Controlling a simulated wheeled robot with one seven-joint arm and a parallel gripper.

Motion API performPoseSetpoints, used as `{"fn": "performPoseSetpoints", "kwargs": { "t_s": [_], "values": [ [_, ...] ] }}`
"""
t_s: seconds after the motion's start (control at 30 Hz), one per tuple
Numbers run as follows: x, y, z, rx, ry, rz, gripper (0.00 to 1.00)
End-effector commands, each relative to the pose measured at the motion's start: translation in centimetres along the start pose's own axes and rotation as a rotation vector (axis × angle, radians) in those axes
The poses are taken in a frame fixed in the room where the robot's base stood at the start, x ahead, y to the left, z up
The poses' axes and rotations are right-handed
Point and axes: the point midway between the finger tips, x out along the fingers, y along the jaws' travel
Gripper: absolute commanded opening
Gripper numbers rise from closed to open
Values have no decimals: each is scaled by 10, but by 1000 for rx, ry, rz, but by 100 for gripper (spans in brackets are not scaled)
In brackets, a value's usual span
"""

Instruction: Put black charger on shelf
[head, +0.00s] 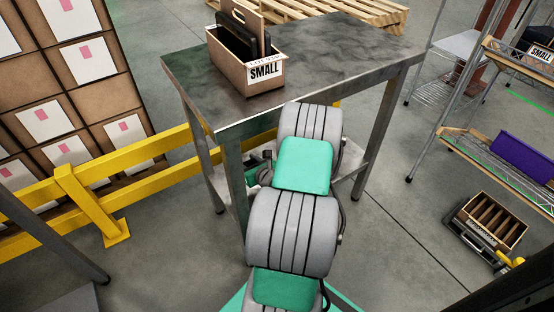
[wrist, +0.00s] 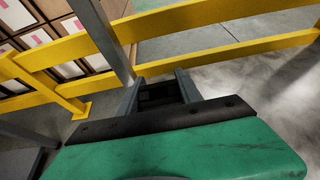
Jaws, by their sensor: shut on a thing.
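In the wrist view, my gripper (wrist: 159,88) points down with its two grey fingers closed around a dark thing. This looks like the black charger (wrist: 158,95), mostly hidden by the fingers and the dark palm edge. In the head view my grey and green arm hides most of the gripper, which is low beside the table's near side. At the right of the head view stands a wire shelf rack (head: 466,133) with wooden edges. A purple box (head: 522,160) lies on its lower shelf. My gripper is well to the left of the rack.
A metal table (head: 340,62) bears a tilted-looking carton marked SMALL (head: 265,78) with black things in it. A yellow rail (head: 95,188) and stacked cartons (head: 60,80) stand at the left. A slatted crate (head: 490,220) sits low at right. Floor between table and rack is clear.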

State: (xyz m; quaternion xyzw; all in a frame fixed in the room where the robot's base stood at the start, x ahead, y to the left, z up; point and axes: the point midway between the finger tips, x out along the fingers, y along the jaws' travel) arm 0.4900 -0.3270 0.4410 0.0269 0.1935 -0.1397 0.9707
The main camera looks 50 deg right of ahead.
Motion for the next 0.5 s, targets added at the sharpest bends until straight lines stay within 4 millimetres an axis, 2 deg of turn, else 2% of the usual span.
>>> {"fn": "performPoseSetpoints", "kwargs": {
  "t_s": [0.2,0.37,0.5],
  "values": [
    [16,3,-39,1,3,5,0],
    [26,2,-61,0,0,3,0],
    [37,2,-89,1,1,2,0]
  ]
}}
